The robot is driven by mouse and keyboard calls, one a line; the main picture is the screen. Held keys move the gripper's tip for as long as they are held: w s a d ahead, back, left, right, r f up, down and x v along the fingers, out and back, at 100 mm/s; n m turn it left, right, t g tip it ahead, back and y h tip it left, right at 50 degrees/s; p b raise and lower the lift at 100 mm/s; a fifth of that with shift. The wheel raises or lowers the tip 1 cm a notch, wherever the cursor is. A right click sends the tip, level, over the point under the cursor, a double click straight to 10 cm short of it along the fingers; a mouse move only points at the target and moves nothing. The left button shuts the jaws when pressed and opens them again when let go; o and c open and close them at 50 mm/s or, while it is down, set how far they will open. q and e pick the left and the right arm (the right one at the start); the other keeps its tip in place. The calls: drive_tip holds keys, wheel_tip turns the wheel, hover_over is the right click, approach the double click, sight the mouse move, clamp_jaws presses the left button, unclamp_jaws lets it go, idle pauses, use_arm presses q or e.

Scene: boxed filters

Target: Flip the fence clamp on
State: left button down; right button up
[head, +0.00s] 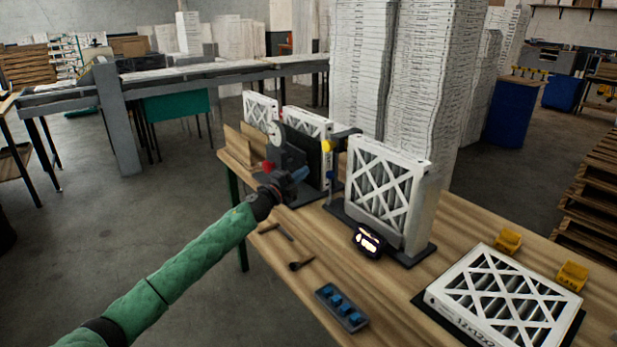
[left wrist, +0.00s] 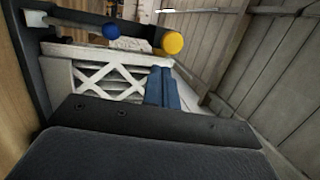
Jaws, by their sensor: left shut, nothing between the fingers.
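A dark upright fixture (head: 333,186) stands on the wooden table beside a white boxed filter (head: 385,185). It carries a yellow knob (head: 326,146) and a blue knob lower down. I cannot tell which part is the fence clamp. In the left wrist view the yellow knob (left wrist: 172,43) and the blue knob (left wrist: 111,30) show on a dark bar (left wrist: 75,19). My left gripper (head: 301,173) is shut and empty, just left of the fixture. Its blue fingers (left wrist: 161,86) lie below the yellow knob in the left wrist view, apparently apart from it.
Another filter (head: 500,297) lies flat at the front right, near two yellow bins (head: 508,241). A small lit display (head: 369,240) and a tray with blue pieces (head: 341,307) are nearer. Tall white stacks (head: 365,70) rise behind the table.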

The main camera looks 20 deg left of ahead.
use_arm(q)
drive_tip(key=shift+s+a+r, duration=0.2)
drive_tip(key=shift+s, duration=0.2)
drive_tip(key=shift+s+a+r, duration=0.2)
drive_tip(key=shift+s, duration=0.15)
use_arm(e)
drive_tip(key=shift+w+a+r, duration=0.1)
drive_tip(key=shift+r, duration=0.55)
